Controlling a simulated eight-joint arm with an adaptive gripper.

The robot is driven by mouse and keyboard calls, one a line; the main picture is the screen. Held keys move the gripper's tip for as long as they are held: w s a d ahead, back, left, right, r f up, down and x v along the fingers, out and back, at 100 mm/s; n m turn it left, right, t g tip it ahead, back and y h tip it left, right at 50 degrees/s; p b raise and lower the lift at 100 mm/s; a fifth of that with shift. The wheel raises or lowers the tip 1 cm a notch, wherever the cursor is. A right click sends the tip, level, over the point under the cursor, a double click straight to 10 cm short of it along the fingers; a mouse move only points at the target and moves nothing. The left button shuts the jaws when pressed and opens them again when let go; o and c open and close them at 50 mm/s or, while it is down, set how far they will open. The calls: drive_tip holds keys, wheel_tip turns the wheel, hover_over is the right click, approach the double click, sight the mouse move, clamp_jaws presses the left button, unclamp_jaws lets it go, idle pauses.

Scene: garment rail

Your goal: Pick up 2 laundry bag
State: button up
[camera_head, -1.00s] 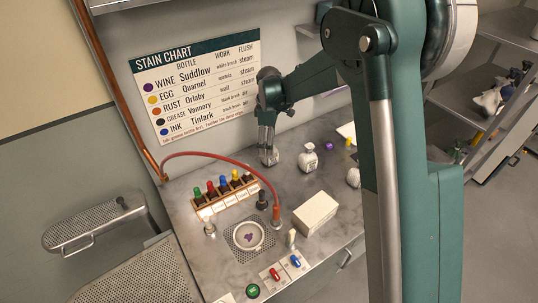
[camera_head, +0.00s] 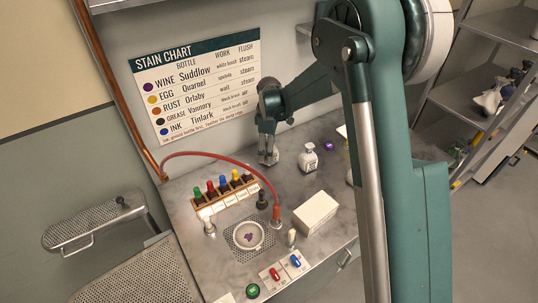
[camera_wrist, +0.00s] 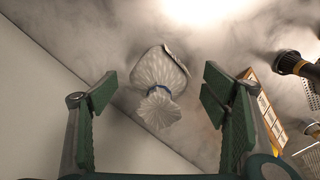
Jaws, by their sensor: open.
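A small white bag (camera_wrist: 160,92) with a pleated top and a blue tie stands on the counter in the wrist view, in the gap between my fingers. My gripper (camera_head: 268,160) points down over it in the head view, where its fingers hide most of that bag. My gripper (camera_wrist: 162,98) is open, with one green pad on each side of the bag and a gap to both. A second white bag (camera_head: 308,160) with a dark tie stands to the right of my gripper in the head view.
A wooden rack (camera_head: 225,193) of coloured bottles stands to the front left. A red hose (camera_head: 215,154) arches to a nozzle. A white box (camera_head: 316,212) stands at the front right. A purple item (camera_head: 328,146) lies behind the second bag. A stain chart (camera_head: 196,85) hangs on the wall.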

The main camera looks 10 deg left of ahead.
drive_tip(key=shift+f, duration=1.85)
drive_tip(key=c, duration=1)
